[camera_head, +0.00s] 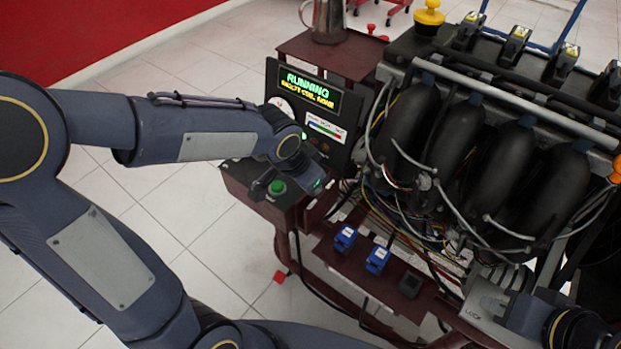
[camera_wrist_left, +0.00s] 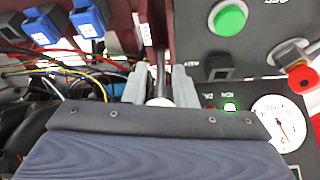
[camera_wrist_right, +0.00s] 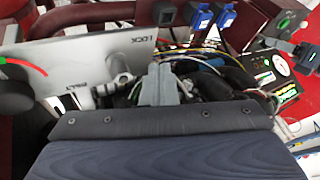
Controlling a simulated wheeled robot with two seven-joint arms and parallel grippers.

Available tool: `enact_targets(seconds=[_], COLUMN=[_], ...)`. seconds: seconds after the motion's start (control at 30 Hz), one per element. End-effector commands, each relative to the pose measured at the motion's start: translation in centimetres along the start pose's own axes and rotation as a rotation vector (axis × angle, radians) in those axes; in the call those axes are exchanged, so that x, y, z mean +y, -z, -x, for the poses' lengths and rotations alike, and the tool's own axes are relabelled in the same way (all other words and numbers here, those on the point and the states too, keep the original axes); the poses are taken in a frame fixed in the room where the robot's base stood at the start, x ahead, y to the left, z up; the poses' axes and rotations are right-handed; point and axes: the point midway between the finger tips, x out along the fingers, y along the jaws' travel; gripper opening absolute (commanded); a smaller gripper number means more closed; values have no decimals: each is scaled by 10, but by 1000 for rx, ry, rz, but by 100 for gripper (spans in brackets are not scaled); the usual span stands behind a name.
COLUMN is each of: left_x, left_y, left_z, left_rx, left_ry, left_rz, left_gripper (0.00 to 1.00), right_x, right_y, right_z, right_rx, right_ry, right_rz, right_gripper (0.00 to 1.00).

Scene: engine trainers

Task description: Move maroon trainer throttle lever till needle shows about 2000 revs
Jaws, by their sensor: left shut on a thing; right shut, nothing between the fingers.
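The maroon trainer's control box (camera_head: 250,205) stands left of the engine. In the left wrist view my left gripper (camera_wrist_left: 158,90) is shut on the throttle lever (camera_wrist_left: 160,66), a thin dark rod with a pale knob between the fingers. In the head view my left wrist covers the lever. A round white gauge (camera_wrist_left: 280,124) with a red needle shows at the right of the left wrist view; its figures are too small to read surely. The display (camera_head: 312,88) says RUNNING. My right gripper (camera_wrist_right: 163,82) is shut and empty, beside a grey LOCK plate (camera_wrist_right: 105,68).
A green button (camera_wrist_left: 230,18) and a red knob (camera_wrist_left: 301,76) are near the left gripper. Blue connectors (camera_head: 346,237) sit on the maroon frame. The black engine manifold (camera_head: 405,125) and loose wires fill the right side. Tiled floor (camera_head: 190,280) is open at left.

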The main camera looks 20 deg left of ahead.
Motion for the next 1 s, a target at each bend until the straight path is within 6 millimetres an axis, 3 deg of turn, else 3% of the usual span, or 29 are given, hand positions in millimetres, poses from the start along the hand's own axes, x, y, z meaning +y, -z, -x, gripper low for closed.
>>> enact_targets(seconds=[0.23, 0.27, 0.4, 0.73, 1.0], left_x=[1, 1, 0, 0, 0], left_y=[-4, -4, -3, -1, 0], left_z=[-1, -1, -1, 4, 48], left_rx=[-13, -14, -11, -5, -2], left_ry=[-2, -2, -2, -1, 0], left_rz=[1, 1, 1, 1, 3], left_gripper=[0, 27, 45, 46, 46], right_x=[0, 0, 0, -1, -7], right_y=[0, 0, 0, 1, 8], right_z=[0, 0, 0, 2, 15], right_rx=[0, 0, 0, 0, 0], right_ry=[0, 0, 0, 0, 0], right_rz=[0, 0, 0, 0, 0], right_gripper=[0, 0, 0, 0, 0])
